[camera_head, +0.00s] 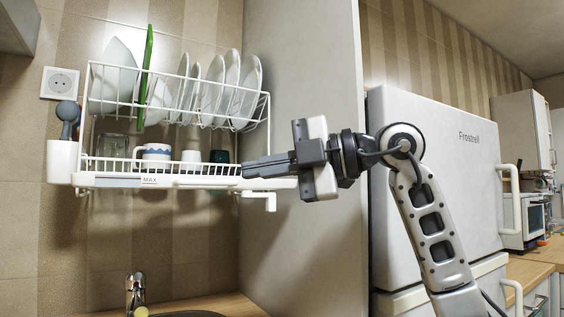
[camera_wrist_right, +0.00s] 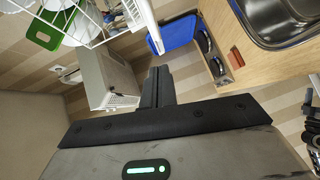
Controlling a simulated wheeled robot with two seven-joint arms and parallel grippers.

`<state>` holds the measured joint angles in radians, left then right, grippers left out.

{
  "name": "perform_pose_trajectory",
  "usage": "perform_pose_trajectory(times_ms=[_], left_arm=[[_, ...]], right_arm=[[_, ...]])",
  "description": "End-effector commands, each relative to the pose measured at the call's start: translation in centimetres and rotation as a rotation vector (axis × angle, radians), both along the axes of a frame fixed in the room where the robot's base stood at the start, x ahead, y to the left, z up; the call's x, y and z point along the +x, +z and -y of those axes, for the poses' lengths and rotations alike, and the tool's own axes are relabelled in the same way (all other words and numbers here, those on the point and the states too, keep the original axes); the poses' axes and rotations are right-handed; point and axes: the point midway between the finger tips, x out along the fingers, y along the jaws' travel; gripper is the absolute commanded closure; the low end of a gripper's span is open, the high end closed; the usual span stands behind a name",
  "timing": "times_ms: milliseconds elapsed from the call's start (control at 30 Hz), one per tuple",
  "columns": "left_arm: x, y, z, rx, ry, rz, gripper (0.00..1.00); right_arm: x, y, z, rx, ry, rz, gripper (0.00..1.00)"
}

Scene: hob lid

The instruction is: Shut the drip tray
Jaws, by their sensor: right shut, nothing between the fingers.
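The white drip tray (camera_head: 215,182) is a long, shallow strip under the wall dish rack (camera_head: 180,128), with a "MAX" mark near its left part. I cannot tell how far out it sits. My right gripper (camera_head: 246,170) is shut and empty. It points left, its fingertips at the right part of the tray's front in the picture; whether they touch it is unclear. The gripper hides part of the tray's right end. In the right wrist view, the shut fingers (camera_wrist_right: 156,72) lie below a white edge (camera_wrist_right: 142,18) beside the rack wires. My left gripper is not in view.
Plates (camera_head: 233,85), a green board (camera_head: 146,70) and cups (camera_head: 155,155) stand in the rack. A white holder (camera_head: 62,161) hangs at its left end. A tall grey panel (camera_head: 305,90) and a fridge (camera_head: 440,180) stand right. A tap (camera_head: 136,292) is below.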

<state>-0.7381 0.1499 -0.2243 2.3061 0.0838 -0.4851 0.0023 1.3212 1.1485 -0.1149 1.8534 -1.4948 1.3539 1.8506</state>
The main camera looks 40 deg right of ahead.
Motion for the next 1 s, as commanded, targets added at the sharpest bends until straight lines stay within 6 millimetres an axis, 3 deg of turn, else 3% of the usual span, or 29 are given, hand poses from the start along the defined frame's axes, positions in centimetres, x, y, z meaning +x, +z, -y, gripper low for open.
perform_pose_trajectory(times_ms=[167,400,1000], left_arm=[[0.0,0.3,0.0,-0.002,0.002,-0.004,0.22],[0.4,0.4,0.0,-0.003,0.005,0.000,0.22],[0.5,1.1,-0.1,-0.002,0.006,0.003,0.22]], right_arm=[[3.2,-0.4,-2.2,0.001,0.005,-0.001,1.00],[6.3,-1.1,-1.3,0.003,0.001,-0.002,1.00],[7.7,-1.1,-1.4,0.001,0.008,-0.002,1.00]])
